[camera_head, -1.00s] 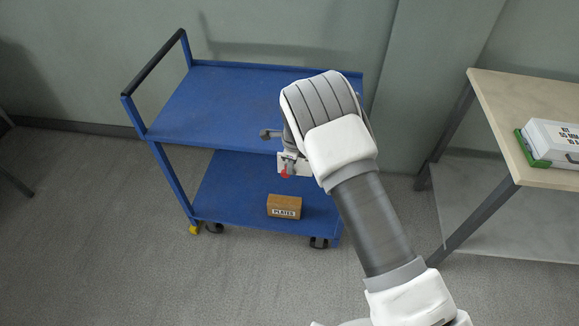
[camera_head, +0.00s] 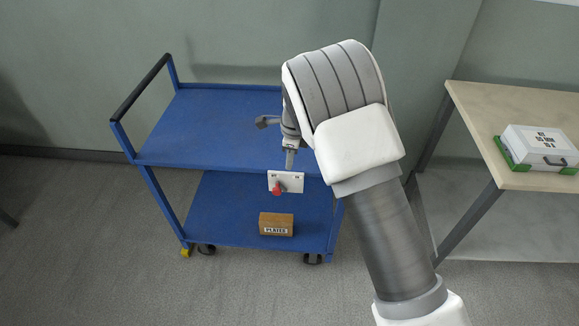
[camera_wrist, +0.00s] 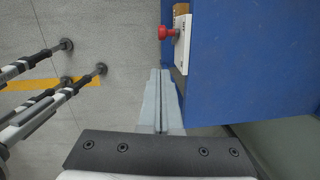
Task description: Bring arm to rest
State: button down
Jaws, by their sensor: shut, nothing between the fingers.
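My arm reaches up from the lower right of the head view and bends over in front of the blue cart. My gripper (camera_head: 290,158) points down by the cart's front edge, partly hidden by my own wrist and arm. In the wrist view my gripper (camera_wrist: 160,80) shows its two grey fingers pressed together with nothing between them. The fingers are beside the edge of the blue cart (camera_wrist: 250,60), near a white plate with a red knob (camera_wrist: 168,33).
The blue cart (camera_head: 215,120) has a bare upper shelf. A brown box labelled PLATES (camera_head: 277,224) sits on its lower shelf. The white plate (camera_head: 292,182) is at the cart's front. A wooden table (camera_head: 480,110) with a white case (camera_head: 540,147) on a green base stands at right.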

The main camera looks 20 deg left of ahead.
jog(key=shift+r, duration=0.1)
dwell(0.4)
jog(key=s+d+r+n+t+y, duration=0.1)
jog(key=s+d+r+n, duration=0.25)
jog(key=d+r, duration=0.7)
jog(key=s+d+r+n+t, duration=0.1)
jog(key=s+d+r+n, duration=0.25)
jog(key=d+r, duration=0.7)
jog(key=s+d+r+n+t+h, duration=0.1)
jog(key=s+d+r+n, duration=0.2)
jog(key=s+d, duration=0.3)
jog(key=s+d+r+n+t+h, duration=0.1)
jog(key=s+d+n, duration=0.5)
jog(key=s, duration=0.8)
jog(key=shift+d+r+n+t, duration=0.3)
jog(key=shift+d+r+t, duration=0.1)
jog(key=shift+r, duration=0.5)
